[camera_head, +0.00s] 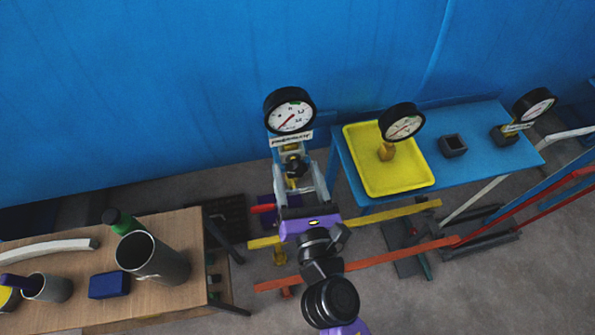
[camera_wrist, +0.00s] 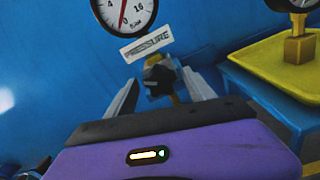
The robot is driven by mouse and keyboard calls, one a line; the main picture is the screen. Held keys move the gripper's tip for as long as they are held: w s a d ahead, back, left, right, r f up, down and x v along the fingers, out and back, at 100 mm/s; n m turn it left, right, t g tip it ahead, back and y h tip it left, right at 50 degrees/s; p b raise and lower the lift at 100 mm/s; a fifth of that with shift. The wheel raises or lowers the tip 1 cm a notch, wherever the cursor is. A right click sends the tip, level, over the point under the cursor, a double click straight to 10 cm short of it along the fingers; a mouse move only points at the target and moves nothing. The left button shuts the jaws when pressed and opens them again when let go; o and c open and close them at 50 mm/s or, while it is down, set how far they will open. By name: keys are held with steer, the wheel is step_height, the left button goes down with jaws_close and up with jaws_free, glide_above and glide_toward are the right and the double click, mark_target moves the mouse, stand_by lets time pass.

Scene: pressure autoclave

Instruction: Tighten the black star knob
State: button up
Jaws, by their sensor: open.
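The black star knob (camera_head: 295,166) is on the fitting below the middle gauge (camera_head: 290,110) and its "PRESSURE" label (camera_head: 291,138). It also shows in the wrist view (camera_wrist: 158,78), with a yellowish stem partly visible behind it. My gripper (camera_head: 293,175) has a purple body and two pale grey fingers. In the wrist view my gripper (camera_wrist: 161,80) is open, with one finger on each side of the knob and gaps visible. I cannot tell whether the fingertips reach the knob's depth. The gauge (camera_wrist: 124,12) is cut off at the top.
A blue table (camera_head: 484,133) at right holds a yellow tray (camera_head: 413,182), a second gauge (camera_head: 402,122), a dark square block (camera_head: 453,146) and a third gauge (camera_head: 534,105). A wooden table (camera_head: 187,228) at left holds a grey cup (camera_head: 151,258) and a blue box (camera_head: 109,285). A blue wall (camera_head: 170,80) stands behind.

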jaws_close()
